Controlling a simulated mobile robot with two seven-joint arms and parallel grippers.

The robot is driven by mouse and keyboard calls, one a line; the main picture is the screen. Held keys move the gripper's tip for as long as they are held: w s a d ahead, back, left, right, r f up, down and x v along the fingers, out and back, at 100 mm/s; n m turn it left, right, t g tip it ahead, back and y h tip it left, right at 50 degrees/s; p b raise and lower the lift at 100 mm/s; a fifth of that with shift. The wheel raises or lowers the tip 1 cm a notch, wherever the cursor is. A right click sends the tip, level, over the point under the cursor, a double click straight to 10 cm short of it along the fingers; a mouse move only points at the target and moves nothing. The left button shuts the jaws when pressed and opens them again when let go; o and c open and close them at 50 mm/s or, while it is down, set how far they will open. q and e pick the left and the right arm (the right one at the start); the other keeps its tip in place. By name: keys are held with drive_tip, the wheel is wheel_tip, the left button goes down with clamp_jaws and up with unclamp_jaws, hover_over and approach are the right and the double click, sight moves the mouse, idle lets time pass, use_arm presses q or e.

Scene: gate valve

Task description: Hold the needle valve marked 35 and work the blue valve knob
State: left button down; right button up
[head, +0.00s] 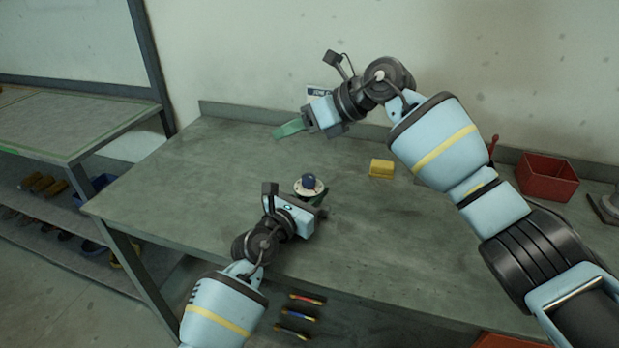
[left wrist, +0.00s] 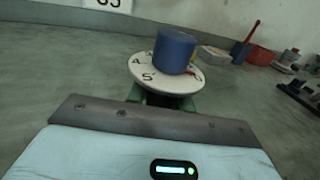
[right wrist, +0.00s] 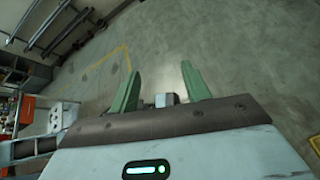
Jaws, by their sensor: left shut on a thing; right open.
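The needle valve has a blue knob (head: 310,181) above a round white dial (head: 303,190), and stands on the workbench. In the left wrist view the blue knob (left wrist: 174,50) rises over the numbered dial (left wrist: 148,77). My left gripper (left wrist: 166,100) is shut on the valve below the dial; its fingers are mostly hidden. My right gripper (head: 285,130) is open and empty, above the back left of the bench, apart from the valve. Its green fingers (right wrist: 160,88) are spread in the right wrist view.
A yellow block (head: 382,168) lies right of the valve on the workbench (head: 190,185). A red bin (head: 546,176) stands at the back right. A sign (head: 318,91) is behind my right gripper. The bench's left part is clear.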

sight(313, 181)
drive_tip(key=s+r+m+t+y, duration=0.2)
drive_tip(key=s+m+t+y, duration=0.4)
drive_tip(key=m, duration=1.1)
drive_tip(key=s+d+f+m+t+h, duration=0.35)
drive_tip(key=f+m, duration=0.35)
drive_tip(key=m, duration=0.5)
drive_tip(key=s+d+f+m+t+h, duration=0.25)
drive_tip(key=d+f+m+h, duration=0.3)
drive_tip(key=m, duration=0.65)
drive_tip(key=shift+a+x, duration=0.15)
drive_tip(key=shift+x, duration=3)
drive_tip(key=shift+a+x, duration=0.15)
drive_tip(key=shift+x, duration=2.95)
drive_tip(key=shift+s+f, duration=0.1)
drive_tip(key=shift+s, duration=0.05)
drive_tip(key=shift+y, duration=0.4)
drive_tip(key=c, duration=1)
